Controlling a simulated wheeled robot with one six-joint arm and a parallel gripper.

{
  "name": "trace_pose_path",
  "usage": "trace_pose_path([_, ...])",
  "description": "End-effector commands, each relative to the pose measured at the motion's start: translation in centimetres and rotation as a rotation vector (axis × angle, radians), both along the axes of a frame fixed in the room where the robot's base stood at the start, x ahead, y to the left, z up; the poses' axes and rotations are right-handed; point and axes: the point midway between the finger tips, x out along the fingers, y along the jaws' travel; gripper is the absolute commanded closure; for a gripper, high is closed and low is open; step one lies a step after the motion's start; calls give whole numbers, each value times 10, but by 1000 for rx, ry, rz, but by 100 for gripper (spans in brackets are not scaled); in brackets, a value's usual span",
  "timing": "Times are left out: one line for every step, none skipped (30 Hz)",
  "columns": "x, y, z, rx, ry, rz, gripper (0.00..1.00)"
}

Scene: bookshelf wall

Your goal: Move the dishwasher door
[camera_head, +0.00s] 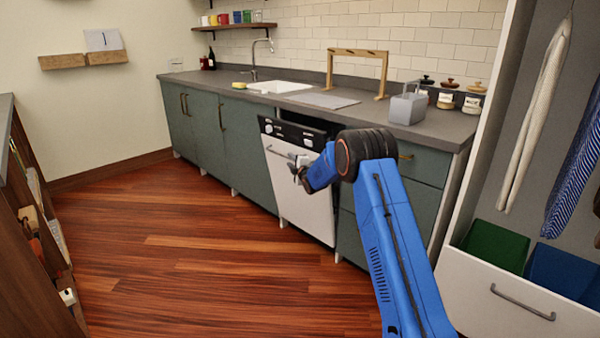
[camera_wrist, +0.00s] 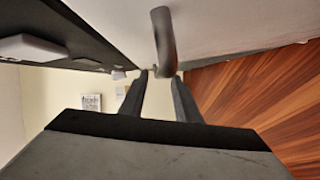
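The dishwasher door (camera_head: 300,195) is a white panel with a black control strip (camera_head: 292,132) along its top. It leans out a little from the counter front, with a dark gap behind its top edge. A metal bar handle (camera_head: 278,151) crosses its upper part. My gripper (camera_head: 294,172) is at the door's front, close to the handle. In the wrist view, the two fingers of my gripper (camera_wrist: 162,84) stand apart, and the handle (camera_wrist: 163,40) reaches down to the space between their tips. I cannot tell whether either finger touches it.
Green cabinets (camera_head: 246,145) flank the door under a grey counter (camera_head: 436,127). An open white drawer (camera_head: 490,305) with bins is at the right. A low shelf unit (camera_head: 25,250) stands at the left. The wooden floor (camera_head: 190,240) before the door is clear.

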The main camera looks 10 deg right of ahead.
Motion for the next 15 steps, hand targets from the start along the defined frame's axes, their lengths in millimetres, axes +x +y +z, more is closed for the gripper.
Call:
trace_pose_path([-11, -3, 2, 0, 0, -1, 70])
trace_pose_path([-17, -4, 2, 0, 0, -1, 70])
trace_pose_path([-25, -6, 2, 0, 1, -1, 70])
trace_pose_path([-31, -7, 2, 0, 1, -1, 70])
trace_pose_path([-37, -8, 3, 0, 0, -1, 70])
trace_pose_path([-45, -10, 3, 0, 1, -1, 70])
trace_pose_path([-51, -11, 3, 0, 1, -1, 70])
trace_pose_path([-56, -12, 4, 0, 0, -1, 70])
trace_pose_path([-64, -14, 4, 0, 1, -1, 70])
trace_pose_path([-70, -15, 4, 0, 1, -1, 70])
trace_pose_path([-76, -16, 4, 0, 1, -1, 70])
trace_pose_path([-83, -18, 5, -1, 0, -1, 70])
trace_pose_path([-88, -19, 5, -1, 1, -1, 70])
trace_pose_path([-93, -20, 5, -1, 1, -1, 70])
trace_pose_path([-100, -21, 5, -1, 1, -1, 70])
